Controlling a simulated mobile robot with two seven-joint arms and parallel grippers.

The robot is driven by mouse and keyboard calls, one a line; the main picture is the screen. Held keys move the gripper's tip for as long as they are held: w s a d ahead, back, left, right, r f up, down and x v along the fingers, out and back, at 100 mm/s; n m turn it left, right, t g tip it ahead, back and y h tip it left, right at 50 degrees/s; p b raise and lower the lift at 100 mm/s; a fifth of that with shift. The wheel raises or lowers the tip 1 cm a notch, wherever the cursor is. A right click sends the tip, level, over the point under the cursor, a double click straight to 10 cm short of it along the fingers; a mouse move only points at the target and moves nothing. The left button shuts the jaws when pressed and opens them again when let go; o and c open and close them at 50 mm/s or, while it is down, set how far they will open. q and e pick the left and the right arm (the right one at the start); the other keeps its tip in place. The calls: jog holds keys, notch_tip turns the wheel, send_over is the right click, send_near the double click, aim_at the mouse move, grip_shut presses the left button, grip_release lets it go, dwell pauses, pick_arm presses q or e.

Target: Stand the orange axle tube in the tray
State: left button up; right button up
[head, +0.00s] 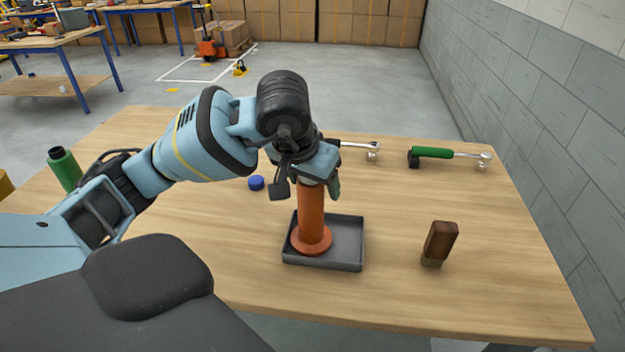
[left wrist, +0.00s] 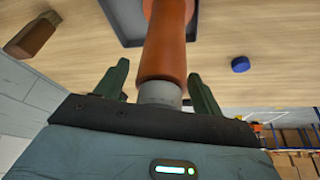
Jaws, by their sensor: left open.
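The orange axle tube (head: 311,218) stands upright in the dark grey tray (head: 348,242), its wide flange down on the tray floor, towards the tray's left side. My left gripper (head: 308,184) is at the tube's grey top end. In the left wrist view the tube (left wrist: 166,50) rises between the two green fingers (left wrist: 161,88), with a gap on each side, so the gripper is open around it. The tray (left wrist: 122,22) shows behind the tube there. My right gripper is not in view.
A brown block-shaped brush (head: 440,243) stands right of the tray. Ratchet-like tools, one green-handled (head: 432,152), lie at the back. A blue cap (head: 256,183) lies left of the tray, and a green bottle (head: 64,168) stands far left. The table's front right is clear.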

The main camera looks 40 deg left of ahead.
pick_arm(q)
jog(key=p+v, duration=0.1)
jog(key=v, duration=1.1)
jog(key=shift+p, duration=0.3)
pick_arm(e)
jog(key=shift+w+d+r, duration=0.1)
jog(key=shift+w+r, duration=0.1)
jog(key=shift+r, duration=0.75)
pick_arm(q)
jog(key=shift+r, duration=0.1)
jog(key=shift+w, duration=0.1)
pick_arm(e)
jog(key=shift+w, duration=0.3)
